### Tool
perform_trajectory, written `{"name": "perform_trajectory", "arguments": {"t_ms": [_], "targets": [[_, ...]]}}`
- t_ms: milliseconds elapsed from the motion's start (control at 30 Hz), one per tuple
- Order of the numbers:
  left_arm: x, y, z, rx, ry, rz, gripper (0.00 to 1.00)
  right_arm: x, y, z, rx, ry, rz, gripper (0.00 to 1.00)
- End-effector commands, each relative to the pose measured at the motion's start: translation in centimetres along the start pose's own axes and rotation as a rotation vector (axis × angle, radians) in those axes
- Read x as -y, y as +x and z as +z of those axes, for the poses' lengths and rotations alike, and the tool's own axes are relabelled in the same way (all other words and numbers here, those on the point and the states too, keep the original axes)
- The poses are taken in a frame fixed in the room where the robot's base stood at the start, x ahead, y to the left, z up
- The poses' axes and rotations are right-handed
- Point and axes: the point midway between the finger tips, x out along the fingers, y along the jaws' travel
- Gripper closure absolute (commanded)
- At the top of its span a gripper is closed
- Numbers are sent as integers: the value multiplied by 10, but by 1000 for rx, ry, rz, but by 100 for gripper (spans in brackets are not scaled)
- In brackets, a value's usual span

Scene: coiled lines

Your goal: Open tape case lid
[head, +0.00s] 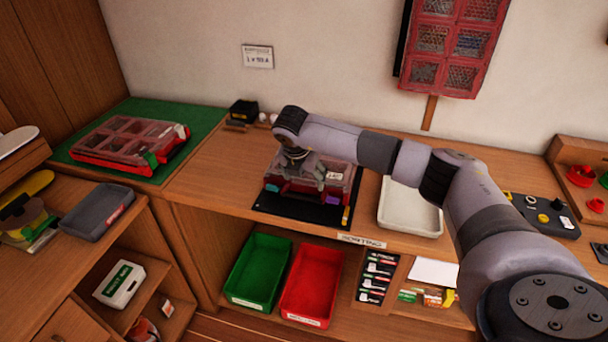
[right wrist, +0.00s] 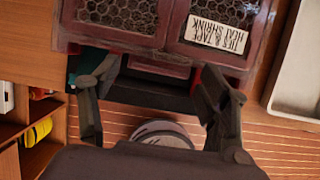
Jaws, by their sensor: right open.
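The tape case (head: 338,176) is a dark red case with clear windows, sitting on a black mat (head: 297,208) on the wooden counter. Its lid looks down, and a label reading "ties & tape heat shrink" (right wrist: 217,34) shows on it in the right wrist view. My right gripper (head: 302,172) is over the case and hides part of its left side. My left gripper is not in view.
A similar red case (head: 124,140) lies on a green mat (head: 198,124) at the left. A white tray (head: 411,226) stands right of the black mat. Green (head: 240,300) and red (head: 300,314) bins sit below. A small black box (head: 243,110) is at the back.

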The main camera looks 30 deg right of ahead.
Motion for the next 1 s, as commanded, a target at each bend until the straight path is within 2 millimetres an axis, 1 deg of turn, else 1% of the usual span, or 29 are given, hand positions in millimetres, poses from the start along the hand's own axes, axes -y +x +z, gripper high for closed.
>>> {"name": "perform_trajectory", "arguments": {"t_ms": [133,367,1000], "targets": [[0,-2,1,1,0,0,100,0,7,0,0,0,0,30],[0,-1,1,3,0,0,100,0,7,0,0,0,0,30],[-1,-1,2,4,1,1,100,0,7,0,0,0,1,72]]}}
